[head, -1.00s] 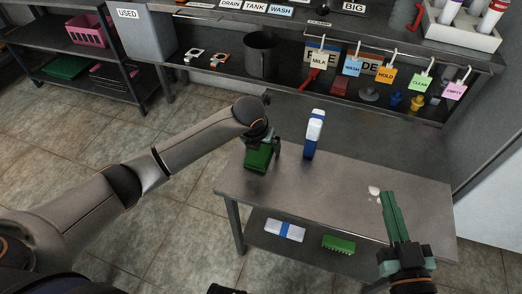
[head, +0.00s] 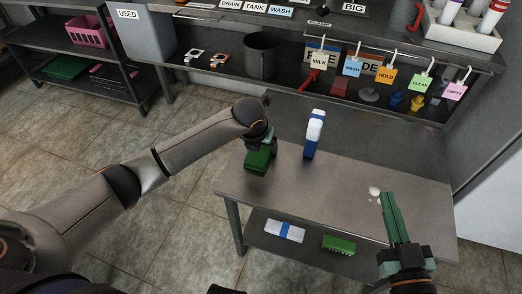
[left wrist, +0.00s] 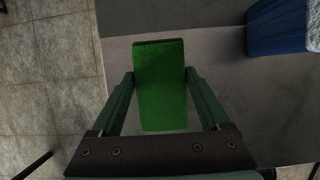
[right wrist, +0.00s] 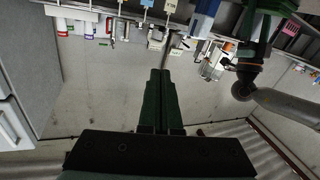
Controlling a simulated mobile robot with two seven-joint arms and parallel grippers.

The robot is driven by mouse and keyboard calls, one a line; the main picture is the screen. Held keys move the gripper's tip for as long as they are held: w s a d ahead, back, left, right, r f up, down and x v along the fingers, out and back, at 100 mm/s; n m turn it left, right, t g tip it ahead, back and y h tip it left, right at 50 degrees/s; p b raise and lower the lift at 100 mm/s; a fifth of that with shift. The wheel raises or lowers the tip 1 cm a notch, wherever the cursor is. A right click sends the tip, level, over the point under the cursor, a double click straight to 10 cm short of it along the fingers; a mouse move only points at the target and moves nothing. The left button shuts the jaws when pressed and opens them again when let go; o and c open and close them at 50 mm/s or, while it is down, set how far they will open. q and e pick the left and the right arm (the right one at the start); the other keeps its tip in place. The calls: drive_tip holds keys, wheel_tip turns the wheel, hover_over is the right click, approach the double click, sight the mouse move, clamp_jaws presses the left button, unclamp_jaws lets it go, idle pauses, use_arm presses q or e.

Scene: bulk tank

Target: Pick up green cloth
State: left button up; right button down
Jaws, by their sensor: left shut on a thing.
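The green cloth (head: 258,163) is at the left end of the grey table, and it shows as a bright green block in the left wrist view (left wrist: 160,95). My left gripper (head: 262,146) is above it with its two fingers pressed against opposite sides of the cloth. I cannot tell whether the cloth still touches the table top. My right gripper (head: 390,195) is over the table's right part, with its fingers together and nothing between them in the right wrist view (right wrist: 162,85).
A blue and white object (head: 314,135) stands upright just right of the cloth. A small white patch (head: 374,191) lies near my right gripper. The lower shelf holds a blue and white item (head: 284,231) and a green item (head: 339,244). The table's middle is clear.

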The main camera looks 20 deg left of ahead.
use_arm(q)
drive_tip(key=shift+c, duration=0.8)
drive_tip(key=shift+r, duration=0.15)
use_arm(e)
drive_tip(key=shift+r, duration=0.15)
